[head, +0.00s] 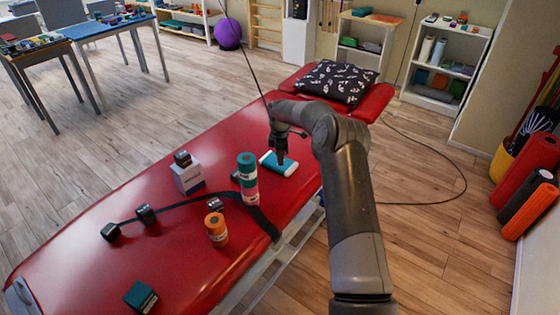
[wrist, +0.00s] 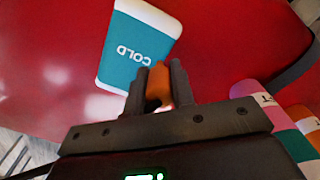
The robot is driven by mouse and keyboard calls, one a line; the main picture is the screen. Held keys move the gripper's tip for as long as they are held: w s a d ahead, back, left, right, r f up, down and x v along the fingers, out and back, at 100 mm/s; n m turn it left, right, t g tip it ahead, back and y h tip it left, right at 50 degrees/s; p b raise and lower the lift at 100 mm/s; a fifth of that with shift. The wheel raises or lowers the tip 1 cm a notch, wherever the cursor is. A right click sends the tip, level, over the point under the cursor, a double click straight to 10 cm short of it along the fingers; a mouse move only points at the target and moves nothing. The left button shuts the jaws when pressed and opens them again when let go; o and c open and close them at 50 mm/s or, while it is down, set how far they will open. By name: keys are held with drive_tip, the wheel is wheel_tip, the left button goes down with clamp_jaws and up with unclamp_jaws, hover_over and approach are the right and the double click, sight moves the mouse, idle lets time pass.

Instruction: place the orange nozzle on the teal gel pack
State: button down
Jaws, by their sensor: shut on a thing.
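The teal gel pack (head: 272,164), with white ends, lies flat on the red treatment table near its far end. In the wrist view the gel pack (wrist: 138,47) shows the word COLD. My gripper (head: 281,158) is over the pack in the head view, pointing down. In the wrist view my gripper (wrist: 160,82) is shut on the orange nozzle (wrist: 158,86), at the pack's near edge. The fingers hide part of the nozzle, and it cannot be made out in the head view. I cannot tell whether the nozzle touches the pack.
A stack of teal, white and pink tape rolls (head: 248,180) stands close left of the pack. A patterned pillow (head: 335,82) lies behind the pack.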

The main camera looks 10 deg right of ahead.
drive_tip(key=shift+f, duration=1)
drive_tip(key=c, duration=1.2)
unclamp_jaws()
drive_tip(key=shift+f, duration=0.15)
drive_tip(key=shift+c, duration=0.2)
